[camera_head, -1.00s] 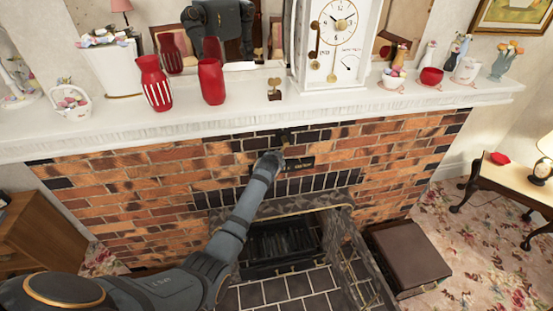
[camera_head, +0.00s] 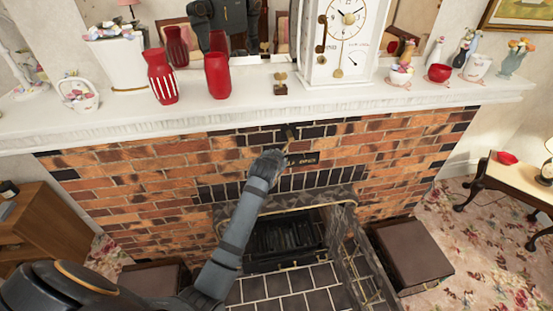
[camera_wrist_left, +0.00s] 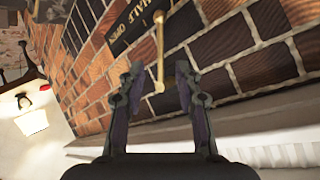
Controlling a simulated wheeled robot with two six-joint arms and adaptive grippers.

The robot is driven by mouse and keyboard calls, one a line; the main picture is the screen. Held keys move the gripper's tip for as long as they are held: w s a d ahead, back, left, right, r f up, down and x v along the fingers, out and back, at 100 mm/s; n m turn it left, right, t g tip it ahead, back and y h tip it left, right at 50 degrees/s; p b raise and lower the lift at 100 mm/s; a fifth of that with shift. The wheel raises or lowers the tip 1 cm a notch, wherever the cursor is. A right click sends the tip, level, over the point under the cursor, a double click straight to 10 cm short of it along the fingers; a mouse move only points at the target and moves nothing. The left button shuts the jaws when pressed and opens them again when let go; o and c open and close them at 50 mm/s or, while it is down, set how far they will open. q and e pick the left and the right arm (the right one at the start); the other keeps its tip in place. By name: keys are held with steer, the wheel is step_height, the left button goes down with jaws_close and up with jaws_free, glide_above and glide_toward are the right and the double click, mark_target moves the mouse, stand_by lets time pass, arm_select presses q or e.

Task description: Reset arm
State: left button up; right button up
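My left gripper (camera_head: 275,157) is in front of the brick wall, below the mantel, beside a small brass lever (camera_head: 290,137). In the left wrist view the gripper's two fingers (camera_wrist_left: 159,75) are spread apart. The brass lever (camera_wrist_left: 159,45) appears as a thin rod with a round end, its tip showing in the gap between the fingers without visible contact. A dark plaque with gold lettering (camera_head: 303,161) is on the bricks beside it, and also shows in the wrist view (camera_wrist_left: 125,30). My right gripper is not in view.
The white mantel (camera_head: 400,97) overhangs the wall and carries red vases (camera_head: 217,76), a white clock (camera_head: 346,45) and small ornaments. Below are the fireplace opening (camera_head: 285,240), an open mesh screen (camera_head: 350,255) and a brown box (camera_head: 411,250). A side table (camera_head: 515,185) stands right.

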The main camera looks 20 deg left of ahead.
arm_select(q)
steer(key=shift+s+d+r, duration=0.1)
steer(key=shift+s+r, duration=0.1)
steer(key=shift+s, duration=0.2)
steer(key=s+f+g+b, duration=0.15)
steer(key=s+f, duration=0.45)
steer(key=f, duration=0.7)
steer(key=s+f+g+h, duration=0.15)
steer(key=s+f, duration=0.45)
steer(key=f, duration=0.6)
steer(key=s+f+g, duration=0.3)
steer(key=s+f, duration=0.3)
steer(key=f, duration=0.7)
steer(key=s+f+n+g, duration=0.1)
steer(key=s+f, duration=0.5)
steer(key=s, duration=0.5)
steer(key=s+a+f+n+g+b, duration=0.1)
steer(key=s+f, duration=0.4)
steer(key=s, duration=0.7)
steer(key=s+a+f+g, duration=0.1)
steer(key=s+f, duration=0.5)
steer(key=s, duration=0.6)
steer(key=shift+a+f+n+g, duration=0.3)
steer(key=shift+n+g, duration=0.1)
steer(key=shift+g, duration=0.2)
steer(key=shift+w+d, duration=0.1)
steer(key=shift+w, duration=0.05)
